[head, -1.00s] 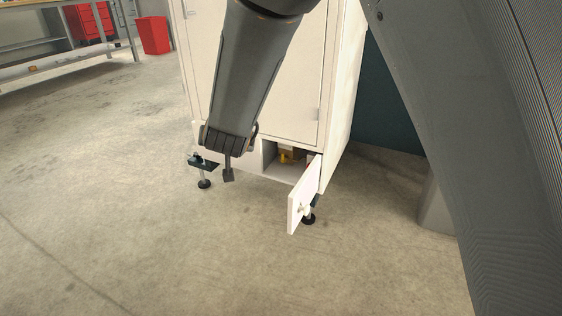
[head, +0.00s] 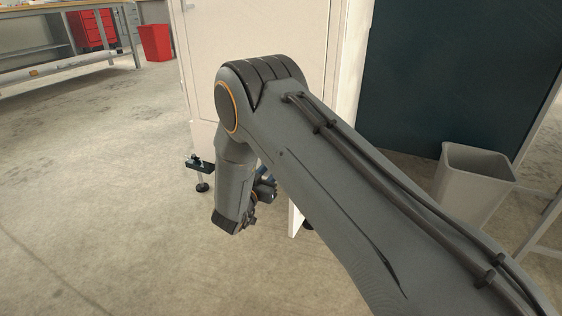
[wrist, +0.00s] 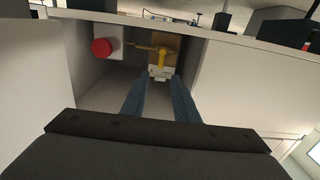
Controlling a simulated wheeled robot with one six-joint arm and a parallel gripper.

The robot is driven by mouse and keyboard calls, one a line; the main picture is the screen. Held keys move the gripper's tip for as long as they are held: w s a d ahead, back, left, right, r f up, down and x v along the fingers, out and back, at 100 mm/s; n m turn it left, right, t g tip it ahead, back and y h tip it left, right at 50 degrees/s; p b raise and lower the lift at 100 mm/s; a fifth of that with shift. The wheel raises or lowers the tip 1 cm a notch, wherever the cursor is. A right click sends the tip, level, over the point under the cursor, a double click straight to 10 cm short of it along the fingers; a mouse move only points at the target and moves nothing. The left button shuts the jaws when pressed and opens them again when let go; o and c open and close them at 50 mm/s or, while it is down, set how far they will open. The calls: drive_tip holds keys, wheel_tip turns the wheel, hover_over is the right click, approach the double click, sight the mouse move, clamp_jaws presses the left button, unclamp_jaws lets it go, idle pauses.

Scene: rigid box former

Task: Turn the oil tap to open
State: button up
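The oil tap shows in the wrist view as a yellow handle (wrist: 161,58) on a brass-coloured block (wrist: 172,46), inside a low compartment. A pipe runs from the block to the left. My gripper (wrist: 158,80) is open, its two blue-grey fingers apart and pointing into the compartment. In the picture the handle lies just beyond the gap between the fingertips. I see nothing between the fingers and no clear contact with the handle. In the head view my arm hides the tap and most of the gripper.
A red round button (wrist: 102,47) on a pale box sits left of the tap. Compartment walls stand close on both sides. The open flap door (head: 296,221) shows beside my arm. A grey bin (head: 473,185) stands at the right of the white cabinet (head: 265,32).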

drive_tip(key=b+x, duration=0.3)
drive_tip(key=x, duration=0.3)
drive_tip(key=shift+w, duration=0.2)
clamp_jaws()
